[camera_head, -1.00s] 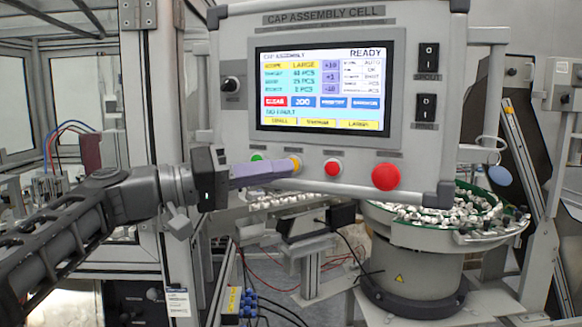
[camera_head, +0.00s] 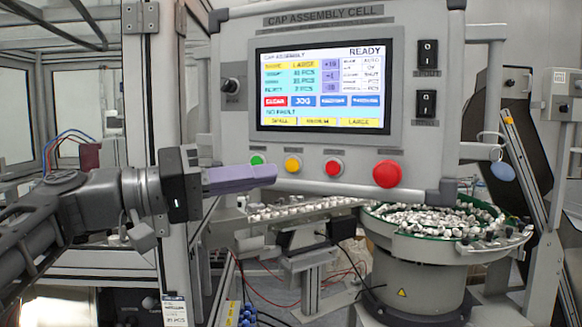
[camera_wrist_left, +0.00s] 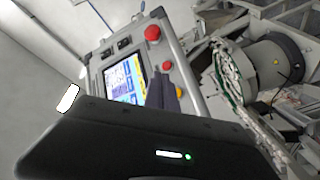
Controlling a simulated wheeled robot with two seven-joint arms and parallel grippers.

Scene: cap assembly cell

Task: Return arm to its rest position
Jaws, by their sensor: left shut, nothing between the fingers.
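My left gripper (camera_head: 270,174) comes in from the left in the head view, its purple-grey fingers shut with nothing between them. The fingertips are below and left of the yellow button (camera_head: 293,164), apart from it. The green button (camera_head: 257,160) is just above the fingers. The control panel (camera_head: 230,60) stands upright with its lit screen (camera_head: 320,88) reading READY. In the left wrist view the fingers (camera_wrist_left: 163,92) point toward the panel (camera_wrist_left: 185,85), which appears tilted. My right gripper is in neither view.
A red button (camera_head: 334,167) and a larger red emergency button (camera_head: 387,174) sit along the panel's lower edge. A bowl feeder (camera_head: 415,262) full of small parts stands at the lower right. A metal frame post (camera_head: 140,95) stands behind my left arm.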

